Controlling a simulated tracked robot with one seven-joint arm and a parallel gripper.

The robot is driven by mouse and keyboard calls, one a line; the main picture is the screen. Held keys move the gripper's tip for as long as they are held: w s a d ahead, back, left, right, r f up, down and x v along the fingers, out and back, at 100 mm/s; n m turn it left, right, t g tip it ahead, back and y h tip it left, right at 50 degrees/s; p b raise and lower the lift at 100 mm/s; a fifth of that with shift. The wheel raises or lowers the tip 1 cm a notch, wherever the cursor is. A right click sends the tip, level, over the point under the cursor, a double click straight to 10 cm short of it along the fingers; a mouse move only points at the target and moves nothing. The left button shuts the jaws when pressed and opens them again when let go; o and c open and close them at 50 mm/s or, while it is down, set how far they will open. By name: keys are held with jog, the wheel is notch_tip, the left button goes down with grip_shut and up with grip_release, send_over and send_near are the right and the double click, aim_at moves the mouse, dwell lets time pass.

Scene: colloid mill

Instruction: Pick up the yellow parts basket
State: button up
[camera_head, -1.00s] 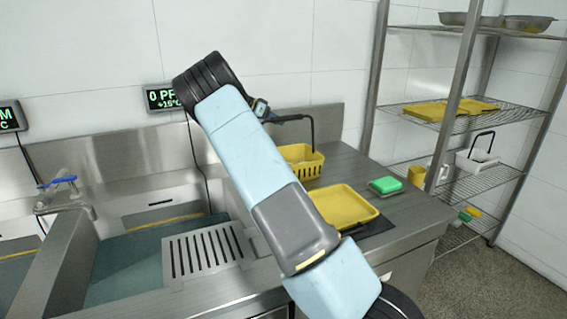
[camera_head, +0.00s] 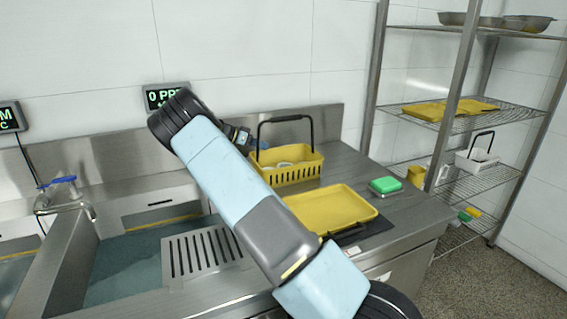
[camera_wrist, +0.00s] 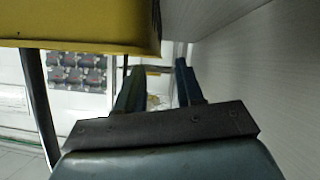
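The yellow parts basket (camera_head: 298,170) stands on the steel counter behind the yellow tray, its black handle raised. Pale contents show inside it. My gripper (camera_head: 250,140) is at the basket's left rear, left of the handle and partly hidden by my arm. In the wrist view my gripper (camera_wrist: 158,85) has its two fingers apart with nothing held between them. The basket's yellow wall (camera_wrist: 80,28) fills the upper left there, and a dark bar, probably its handle, runs down at the left. The fingers appear beside the basket; I cannot tell whether they touch it.
A yellow tray (camera_head: 335,207) lies on a dark mat in front of the basket. A green item (camera_head: 385,185) is to its right. A sink (camera_head: 135,262) with a slotted plate (camera_head: 205,254) is left. A wire shelf rack (camera_head: 465,115) stands right, with the wall behind.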

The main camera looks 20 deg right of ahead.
aim_at(276, 149)
jog(key=shift+x, duration=2.8)
jog(key=shift+s, duration=0.15)
grip_shut()
jog(key=shift+r, duration=0.1)
